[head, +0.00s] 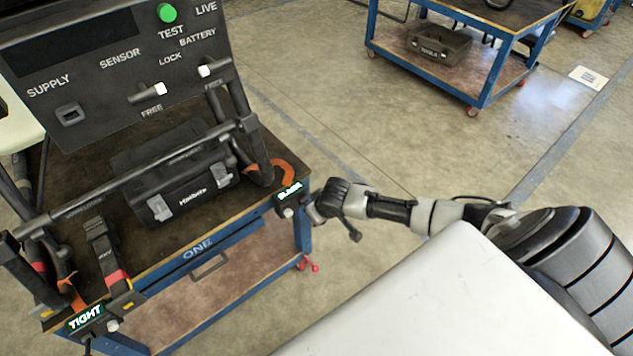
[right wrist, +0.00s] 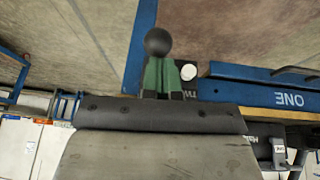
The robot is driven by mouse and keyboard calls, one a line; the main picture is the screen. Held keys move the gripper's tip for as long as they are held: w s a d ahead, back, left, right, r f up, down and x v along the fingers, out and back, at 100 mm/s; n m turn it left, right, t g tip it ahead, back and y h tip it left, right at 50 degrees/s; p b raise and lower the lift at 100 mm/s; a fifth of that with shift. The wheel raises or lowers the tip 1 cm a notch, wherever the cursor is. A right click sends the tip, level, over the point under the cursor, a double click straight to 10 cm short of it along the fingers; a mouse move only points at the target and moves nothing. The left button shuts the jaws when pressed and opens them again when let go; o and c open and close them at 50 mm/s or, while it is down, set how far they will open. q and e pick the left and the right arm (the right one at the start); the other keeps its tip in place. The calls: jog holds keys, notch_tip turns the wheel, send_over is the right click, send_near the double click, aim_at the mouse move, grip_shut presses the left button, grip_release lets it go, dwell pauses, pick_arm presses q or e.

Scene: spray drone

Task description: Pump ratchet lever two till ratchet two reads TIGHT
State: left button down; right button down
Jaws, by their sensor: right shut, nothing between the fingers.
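Ratchet two sits at the right front corner of the blue cart, with a green-lit display (head: 289,192) that seems to read SLACK. A white round button (head: 287,212) is below it and also shows in the right wrist view (right wrist: 188,73). A dark lever with a knob end (head: 355,236) shows just below my right gripper (head: 322,206). In the right wrist view its black ball (right wrist: 158,42) stands just beyond the green fingertips (right wrist: 160,77). My right gripper is shut and empty; whether it touches the lever I cannot tell. My left gripper is out of view.
The other ratchet's display (head: 85,316) reads TIGHT at the cart's left front corner. A black case (head: 182,184) lies under a bar on the cart, below a control panel (head: 105,100). A white surface (head: 440,305) fills the lower right. Another blue cart (head: 480,60) stands behind.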

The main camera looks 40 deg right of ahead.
jog(key=shift+s+f+t, duration=0.25)
jog(key=shift+f+t, duration=0.45)
jog(key=shift+t, duration=0.1)
jog(key=shift+s+f, duration=0.1)
jog(key=shift+f, duration=0.4)
jog(key=r+p, duration=0.2)
jog(key=p, duration=0.1)
jog(key=r+p, duration=0.1)
jog(key=r, duration=0.1)
jog(key=shift+w+a+p, duration=0.25)
jog(key=shift+w+p, duration=0.05)
jog(key=shift+p, duration=0.05)
jog(key=shift+s+a+r, duration=0.1)
jog(key=shift+s+r, duration=0.05)
jog(key=shift+r, duration=0.2)
jog(key=s+p+v, duration=0.1)
jog(key=v, duration=0.8)
jog(key=shift+f, duration=0.25)
jog(key=shift+w, duration=0.1)
dwell(0.4)
